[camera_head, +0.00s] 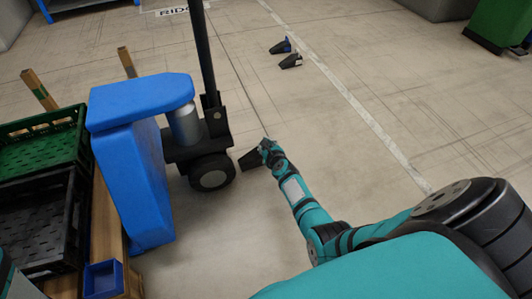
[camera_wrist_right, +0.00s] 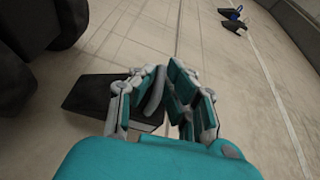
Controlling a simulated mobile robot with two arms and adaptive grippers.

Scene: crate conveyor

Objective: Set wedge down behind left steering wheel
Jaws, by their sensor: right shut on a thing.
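The dark wedge (camera_head: 251,160) is in my right gripper (camera_head: 265,151), low near the floor, just right of the black steering wheel (camera_head: 213,172). A small gap shows between wedge and wheel. In the right wrist view the wedge (camera_wrist_right: 92,97) sticks out to the left of the right gripper (camera_wrist_right: 160,92), whose fingers are closed on its end. Dark wheels (camera_wrist_right: 48,22) fill the upper left there. I cannot tell whether the wedge touches the floor. My left gripper is not in view.
The blue truck body (camera_head: 140,175) and its black mast (camera_head: 204,60) stand left of the wedge. Green (camera_head: 42,140) and black crates (camera_head: 50,215) sit at the far left. Two more wedges with blue parts (camera_head: 290,61) lie farther back. The floor to the right is clear.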

